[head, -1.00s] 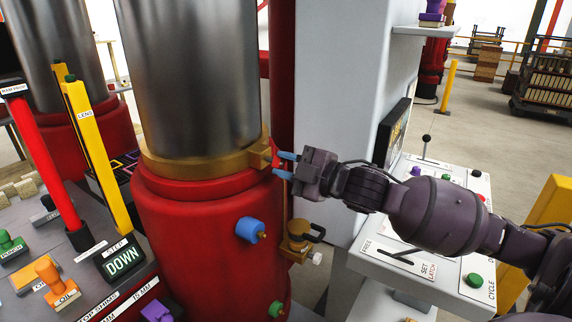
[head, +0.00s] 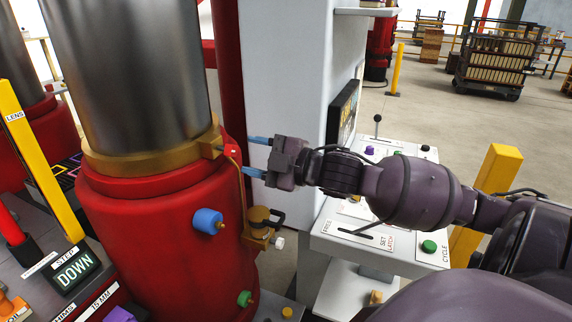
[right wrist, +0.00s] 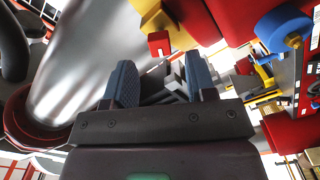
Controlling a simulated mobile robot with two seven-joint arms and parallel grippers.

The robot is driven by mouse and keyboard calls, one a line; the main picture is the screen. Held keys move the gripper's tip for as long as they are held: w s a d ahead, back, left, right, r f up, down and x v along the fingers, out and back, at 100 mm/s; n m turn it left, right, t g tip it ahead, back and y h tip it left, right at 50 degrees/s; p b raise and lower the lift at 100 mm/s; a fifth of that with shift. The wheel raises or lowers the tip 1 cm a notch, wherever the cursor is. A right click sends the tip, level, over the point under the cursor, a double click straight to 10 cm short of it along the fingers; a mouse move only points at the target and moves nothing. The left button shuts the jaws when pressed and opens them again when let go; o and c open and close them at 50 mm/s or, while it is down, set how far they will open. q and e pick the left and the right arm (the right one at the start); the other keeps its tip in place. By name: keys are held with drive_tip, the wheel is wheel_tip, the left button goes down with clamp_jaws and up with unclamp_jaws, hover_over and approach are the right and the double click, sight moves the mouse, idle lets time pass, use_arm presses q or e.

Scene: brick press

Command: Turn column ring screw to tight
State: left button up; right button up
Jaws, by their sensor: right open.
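A brass ring (head: 140,160) circles the steel column (head: 130,80) on top of the red cylinder (head: 150,230). Its clamp lug (head: 212,149) faces right, with a small red piece (head: 229,143) beside it that looks like the screw's head. My right gripper (head: 249,156) is open and empty, its blue fingers just right of the lug, apart from it. In the right wrist view, the yellow lug (right wrist: 152,15) and a red block-shaped end (right wrist: 160,43) lie beyond and between the open fingertips (right wrist: 160,75). My left gripper is not in view.
A blue knob (head: 207,221) and a brass fitting (head: 259,225) sit on the red cylinder below the gripper. A grey pillar (head: 285,70) stands behind it. A control panel with a green button (head: 429,246) lies under my right arm.

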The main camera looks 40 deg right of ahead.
drive_tip(key=v, duration=0.7)
drive_tip(key=shift+b, duration=0.4)
idle(0.4)
